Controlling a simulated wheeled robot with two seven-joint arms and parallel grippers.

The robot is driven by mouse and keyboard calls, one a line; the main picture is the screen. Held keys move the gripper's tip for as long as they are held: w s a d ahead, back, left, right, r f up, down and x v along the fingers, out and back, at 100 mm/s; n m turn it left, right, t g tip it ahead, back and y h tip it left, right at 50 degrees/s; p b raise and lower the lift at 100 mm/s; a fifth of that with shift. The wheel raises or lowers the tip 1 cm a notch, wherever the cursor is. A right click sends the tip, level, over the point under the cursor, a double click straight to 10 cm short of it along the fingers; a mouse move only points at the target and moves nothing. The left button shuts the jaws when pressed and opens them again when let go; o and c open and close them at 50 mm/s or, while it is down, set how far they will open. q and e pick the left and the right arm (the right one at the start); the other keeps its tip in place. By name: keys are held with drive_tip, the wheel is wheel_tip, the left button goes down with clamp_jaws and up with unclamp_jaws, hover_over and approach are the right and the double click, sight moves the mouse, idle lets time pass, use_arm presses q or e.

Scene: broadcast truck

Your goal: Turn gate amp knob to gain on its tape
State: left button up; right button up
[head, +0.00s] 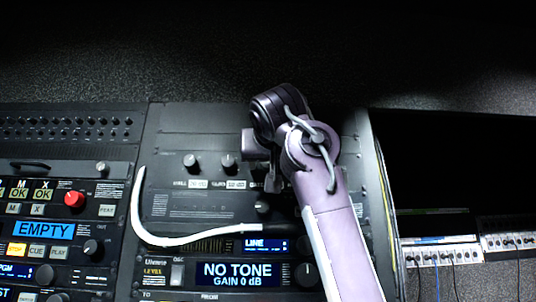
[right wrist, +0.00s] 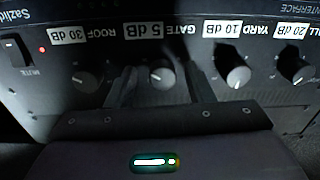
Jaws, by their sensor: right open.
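The gate amp knob (right wrist: 161,75) is a small round knob in the right wrist view, where the panel appears upside down. The tape (right wrist: 158,30) by it reads GATE 5 dB. My right gripper (right wrist: 162,84) is open, with one finger on each side of the gate knob; I cannot tell whether they touch it. The knob's pointer is not clear. In the head view my right gripper (head: 270,180) is at the dark amp panel (head: 185,137), and its wrist hides the gate knob. My left gripper is not in view.
Close beside it are the roof knob (right wrist: 88,78), taped 30 dB, and the yard knob (right wrist: 236,75), taped 10 dB. The hill knob (right wrist: 292,68) is farther along. A white cable (head: 137,205) curves below the panel, above a NO TONE display (head: 240,273).

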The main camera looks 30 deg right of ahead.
drive_tip(key=shift+a+r, duration=0.1)
drive_tip(key=shift+s+a, duration=0.15)
drive_tip(key=shift+a, duration=0.05)
drive_tip(key=shift+c, duration=2.9)
drive_tip(key=shift+d, duration=0.1)
drive_tip(key=c, duration=0.4)
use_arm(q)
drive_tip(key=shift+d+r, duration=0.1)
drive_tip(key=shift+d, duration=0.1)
